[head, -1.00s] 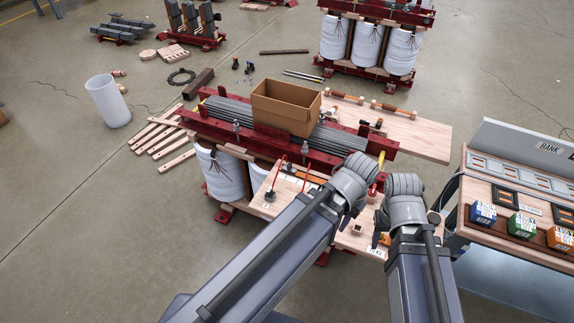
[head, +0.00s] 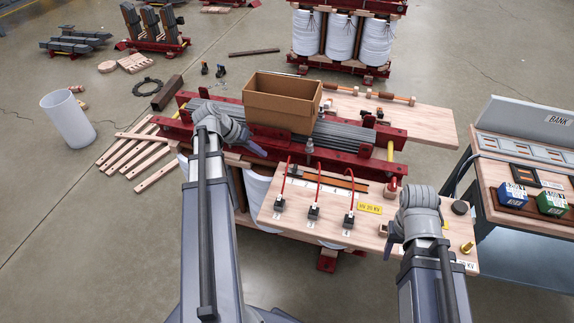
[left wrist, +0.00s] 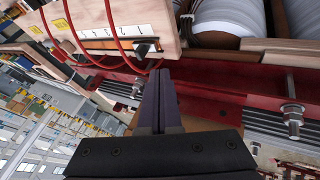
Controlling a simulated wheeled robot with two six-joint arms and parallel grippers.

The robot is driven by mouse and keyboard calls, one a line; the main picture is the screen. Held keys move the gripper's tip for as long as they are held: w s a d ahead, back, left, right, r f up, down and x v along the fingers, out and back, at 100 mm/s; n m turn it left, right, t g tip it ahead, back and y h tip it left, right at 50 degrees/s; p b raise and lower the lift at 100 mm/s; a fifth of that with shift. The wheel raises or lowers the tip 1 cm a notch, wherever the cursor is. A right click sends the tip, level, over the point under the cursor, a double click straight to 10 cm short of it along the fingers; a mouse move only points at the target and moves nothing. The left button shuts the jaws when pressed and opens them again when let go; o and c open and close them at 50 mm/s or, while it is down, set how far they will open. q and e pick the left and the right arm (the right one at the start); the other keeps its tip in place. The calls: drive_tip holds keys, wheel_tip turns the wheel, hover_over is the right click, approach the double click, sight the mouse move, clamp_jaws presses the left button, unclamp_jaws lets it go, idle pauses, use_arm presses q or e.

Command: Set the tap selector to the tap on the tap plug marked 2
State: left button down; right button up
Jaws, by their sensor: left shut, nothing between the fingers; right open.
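A wooden panel (head: 262,214) slopes at the front of the transformer. It carries three black tap plugs, left (head: 279,204), middle (head: 313,212) and right (head: 348,218), each on a red cable; their small white tags are too small to read. Above them is the tap selector, an orange-brown slot (head: 335,181) with a dark knob (head: 295,171) near its left end. In the left wrist view the knob (left wrist: 147,48) is just beyond my left gripper (left wrist: 160,80), which is shut, empty and apart from it. My right gripper (head: 387,250) is open over the panel's right part.
A cardboard box (head: 282,103) sits on the grey core laminations between red clamp beams (head: 345,157). A yellow label (head: 369,208) is on the panel. A bench with coloured blocks (head: 513,194) stands at right. Wooden slats (head: 133,160) and a white cylinder (head: 68,118) are at left.

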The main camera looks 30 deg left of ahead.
sight(299, 174)
use_arm(q)
drive_tip(key=b+x, duration=0.2)
drive_tip(key=x, duration=0.1)
drive_tip(key=b+x, duration=0.3)
drive_tip(key=a+b+x, duration=0.1)
drive_tip(key=b+x, duration=0.2)
drive_tip(key=shift+w+f, duration=0.25)
drive_tip(key=shift+f, duration=0.3)
drive_tip(key=d, duration=0.3)
drive_tip(key=shift+w+r, duration=0.25)
drive_tip(key=shift+w, duration=0.1)
drive_tip(key=shift+w+d, duration=0.15)
drive_tip(key=shift+d, duration=0.35)
drive_tip(key=shift+d, duration=0.1)
drive_tip(key=d, duration=0.2)
drive_tip(key=w+d, duration=0.1)
drive_tip(key=d, duration=0.1)
drive_tip(key=shift+w+d, duration=0.1)
drive_tip(key=shift+d, duration=0.3)
drive_tip(key=shift+a, duration=0.1)
